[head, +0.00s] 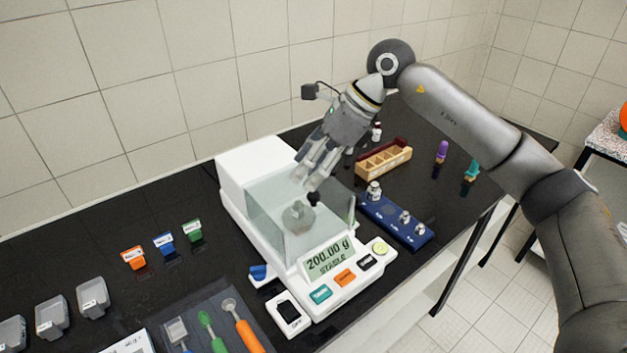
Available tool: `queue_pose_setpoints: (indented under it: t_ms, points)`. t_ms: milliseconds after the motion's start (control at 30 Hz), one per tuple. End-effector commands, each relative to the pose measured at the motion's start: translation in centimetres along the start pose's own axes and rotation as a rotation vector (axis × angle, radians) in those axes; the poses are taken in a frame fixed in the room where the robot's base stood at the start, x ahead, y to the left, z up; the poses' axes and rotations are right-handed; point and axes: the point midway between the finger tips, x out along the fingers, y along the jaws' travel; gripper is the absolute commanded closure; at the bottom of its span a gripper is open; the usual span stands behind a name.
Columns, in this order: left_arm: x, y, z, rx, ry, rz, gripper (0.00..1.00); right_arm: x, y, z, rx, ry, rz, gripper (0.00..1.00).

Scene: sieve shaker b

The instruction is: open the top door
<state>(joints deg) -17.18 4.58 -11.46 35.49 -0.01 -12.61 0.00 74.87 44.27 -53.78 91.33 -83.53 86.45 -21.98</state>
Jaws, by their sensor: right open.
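A white balance (242,172) with a clear glass chamber (270,213) stands on the black bench. A grey weight (298,217) sits inside the chamber. The display (328,259) reads 200.00 g, STABLE. My right gripper (310,184) is open, fingers pointing down, over the top of the chamber. A small black knob (313,199) shows just below the fingertips. I cannot tell whether the fingers touch it. The top door's edges are partly hidden by the gripper, and I cannot make out its position. My left gripper is not in view.
A blue weight holder (395,224) stands right of the balance, with a wooden rack (384,160) behind it. A tool tray (208,316), orange, blue and green holders, and grey containers (93,297) lie left. A tiled wall is behind.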

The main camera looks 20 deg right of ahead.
Motion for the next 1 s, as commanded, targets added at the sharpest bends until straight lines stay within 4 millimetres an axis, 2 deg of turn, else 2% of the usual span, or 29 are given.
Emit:
queue_pose_setpoints:
  t_ms: [33, 100, 200, 267, 367, 800, 1000]
  points:
    - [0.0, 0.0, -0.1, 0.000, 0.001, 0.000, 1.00, -1.6, -1.0, -1.2, -0.001, 0.063, -0.039, 0.53]
    - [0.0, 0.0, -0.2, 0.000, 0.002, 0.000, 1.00, -3.0, -1.9, -2.6, 0.003, 0.130, -0.069, 0.53]
    - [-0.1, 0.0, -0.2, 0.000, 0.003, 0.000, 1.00, -4.0, -2.4, -3.6, 0.008, 0.180, -0.090, 0.53]
    - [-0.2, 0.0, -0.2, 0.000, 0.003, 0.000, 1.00, -4.0, -2.5, -3.9, 0.010, 0.192, -0.093, 0.53]
    - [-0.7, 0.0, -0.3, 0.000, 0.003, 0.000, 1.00, -3.0, -2.6, -4.0, 0.010, 0.194, -0.090, 0.53]
    - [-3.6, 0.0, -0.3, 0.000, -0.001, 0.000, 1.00, 4.5, -3.2, -5.3, 0.009, 0.190, -0.089, 0.53]
    - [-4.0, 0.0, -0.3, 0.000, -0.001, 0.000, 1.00, 6.2, -3.4, -5.7, 0.010, 0.188, -0.091, 0.53]
